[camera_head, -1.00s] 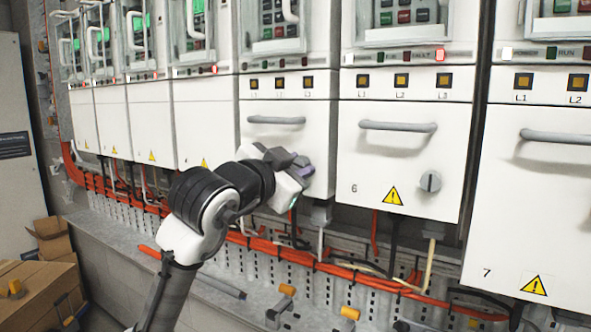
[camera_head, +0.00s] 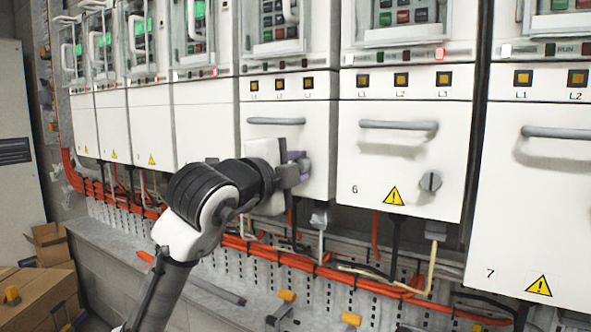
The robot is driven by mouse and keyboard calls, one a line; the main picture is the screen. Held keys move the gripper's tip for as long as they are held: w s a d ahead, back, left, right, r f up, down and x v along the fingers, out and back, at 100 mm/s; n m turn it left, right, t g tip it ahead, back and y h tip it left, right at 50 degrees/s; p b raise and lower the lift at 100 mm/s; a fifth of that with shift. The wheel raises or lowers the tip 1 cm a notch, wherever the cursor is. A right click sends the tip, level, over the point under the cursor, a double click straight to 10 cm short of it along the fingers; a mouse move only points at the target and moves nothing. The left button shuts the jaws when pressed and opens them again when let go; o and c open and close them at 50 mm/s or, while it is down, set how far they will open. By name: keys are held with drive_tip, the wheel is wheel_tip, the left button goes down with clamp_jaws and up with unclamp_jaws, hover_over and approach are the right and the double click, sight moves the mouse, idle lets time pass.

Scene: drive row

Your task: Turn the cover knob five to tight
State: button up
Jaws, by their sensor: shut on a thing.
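The cover of drive five (camera_head: 270,109) is the white panel with a grey handle (camera_head: 276,121), just left of the cover marked 6. My gripper (camera_head: 299,167) is at the lower right of this cover, with its fingers against the panel area. It is shut on the knob of cover five, which the fingers and gripper body hide. The knob's turn angle cannot be seen. The matching knob on cover six (camera_head: 430,182) is in plain view to the right.
Cover six (camera_head: 372,170) and cover seven (camera_head: 525,220) stand to the right, with protruding handles. Orange cables (camera_head: 290,252) run below the covers. A ledge (camera_head: 215,300) with loose parts lies beneath. Cardboard boxes (camera_head: 40,285) stand at lower left.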

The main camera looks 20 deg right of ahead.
drive_tip(key=shift+m, duration=1.2)
drive_tip(key=o, duration=1)
drive_tip(key=b+v, duration=0.3)
drive_tip(key=v, duration=1)
drive_tip(key=shift+s+a+b, duration=0.25)
drive_tip(key=shift+b, duration=0.15)
